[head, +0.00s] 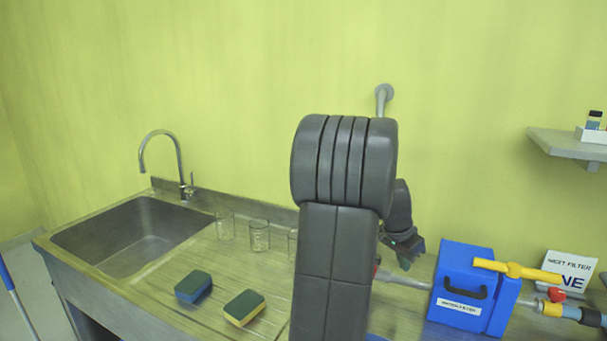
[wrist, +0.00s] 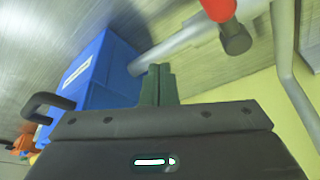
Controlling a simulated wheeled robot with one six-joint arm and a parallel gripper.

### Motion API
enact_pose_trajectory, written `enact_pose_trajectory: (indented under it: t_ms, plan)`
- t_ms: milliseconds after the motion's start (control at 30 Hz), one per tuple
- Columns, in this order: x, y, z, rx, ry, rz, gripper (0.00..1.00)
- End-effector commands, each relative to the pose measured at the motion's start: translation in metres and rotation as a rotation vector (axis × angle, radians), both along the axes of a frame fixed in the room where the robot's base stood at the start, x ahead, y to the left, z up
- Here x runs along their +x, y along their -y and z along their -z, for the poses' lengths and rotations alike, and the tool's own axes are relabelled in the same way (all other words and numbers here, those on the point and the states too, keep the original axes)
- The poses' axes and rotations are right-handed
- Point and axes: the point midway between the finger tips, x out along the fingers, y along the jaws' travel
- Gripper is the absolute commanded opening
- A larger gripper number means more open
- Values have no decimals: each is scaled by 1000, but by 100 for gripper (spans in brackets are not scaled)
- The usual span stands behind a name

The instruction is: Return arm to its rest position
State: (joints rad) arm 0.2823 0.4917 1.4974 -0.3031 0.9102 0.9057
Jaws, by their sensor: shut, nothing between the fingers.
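My arm stands in the middle of the head view and bends down to the right. My gripper (head: 405,262) is small and partly hidden behind the arm in the head view, above the counter just left of the blue filter box (head: 462,290). In the wrist view my gripper (wrist: 158,72) shows its two dark green fingers together, with nothing between them. The blue box (wrist: 100,72) also shows there, to the left of the fingers. A grey pipe (wrist: 180,48) runs from the box past the fingertips, and a red-handled part (wrist: 220,10) is at the top.
A metal sink (head: 135,235) with a tap is at the left of the counter. Glass beakers (head: 259,235) and two sponges (head: 244,307) stand in the middle. Yellow-handled piping (head: 515,270) and a sign (head: 568,270) are at the right. A wall shelf (head: 570,143) juts out above.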

Motion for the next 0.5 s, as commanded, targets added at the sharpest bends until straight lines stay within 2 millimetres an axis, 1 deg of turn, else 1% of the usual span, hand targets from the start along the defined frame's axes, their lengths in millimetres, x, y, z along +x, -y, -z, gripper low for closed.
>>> enact_pose_trajectory:
  t_ms: [33, 267, 500]
  plan:
    - [-1, -3, 3, -1, 0, 27, 0]
    - [-8, -13, 3, -1, 1, 182, 0]
    - [-13, -24, -6, 10, -2, 367, 0]
